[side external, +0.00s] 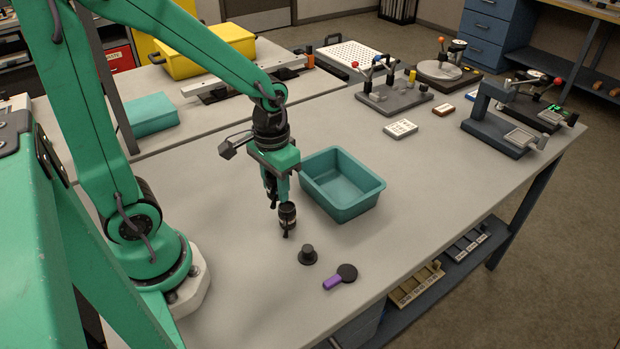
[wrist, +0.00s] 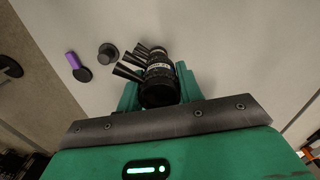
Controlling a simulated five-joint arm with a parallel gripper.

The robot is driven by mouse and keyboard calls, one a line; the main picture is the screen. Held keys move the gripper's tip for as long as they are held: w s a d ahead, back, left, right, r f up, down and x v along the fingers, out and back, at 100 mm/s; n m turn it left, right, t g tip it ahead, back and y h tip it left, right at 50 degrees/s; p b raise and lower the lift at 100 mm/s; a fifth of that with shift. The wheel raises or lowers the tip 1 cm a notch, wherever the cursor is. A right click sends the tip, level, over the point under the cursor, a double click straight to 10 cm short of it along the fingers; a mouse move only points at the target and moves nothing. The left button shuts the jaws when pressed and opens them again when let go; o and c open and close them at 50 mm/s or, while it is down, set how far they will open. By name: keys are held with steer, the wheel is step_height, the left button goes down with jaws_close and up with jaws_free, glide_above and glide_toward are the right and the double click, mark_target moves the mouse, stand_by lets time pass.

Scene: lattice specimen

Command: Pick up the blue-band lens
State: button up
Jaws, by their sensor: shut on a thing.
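My gripper (side external: 279,196) points down over the grey table, left of the teal bin. It is shut on a dark, ribbed, barrel-shaped lens (side external: 288,217). In the wrist view, the lens (wrist: 160,83) sits between the green jaws of my gripper (wrist: 160,90). It carries a pale band with small markings; I cannot tell a blue tint on it. Several dark prongs stick out beside the lens toward the upper left. I cannot tell whether the lens touches the table or hangs just above it.
A teal open bin (side external: 371,196) stands right of my gripper and looks empty. A black knob-like piece (side external: 307,255) and a purple-handled black disc (side external: 338,278) lie nearer the front edge. Fixtures (side external: 393,97) stand at the back right. The table's right middle is clear.

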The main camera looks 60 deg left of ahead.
steer(key=shift+s+d+r, duration=0.1)
steer(key=shift+d+r, duration=0.2)
steer(key=shift+d, duration=0.2)
steer(key=shift+s+d+r, duration=0.1)
steer(key=shift+d+r, duration=0.2)
steer(key=shift+d, duration=0.2)
steer(key=shift+w, duration=0.15)
steer(key=w+d+n, duration=0.4)
steer(key=w+n, duration=0.3)
steer(key=w, duration=0.5)
steer(key=shift+w+r+n, duration=0.15)
steer(key=shift+r+n, duration=0.15)
steer(key=shift+r, duration=0.05)
glide_above(327, 185)
step_height(327, 185, down, 7)
steer(key=shift+f, duration=2)
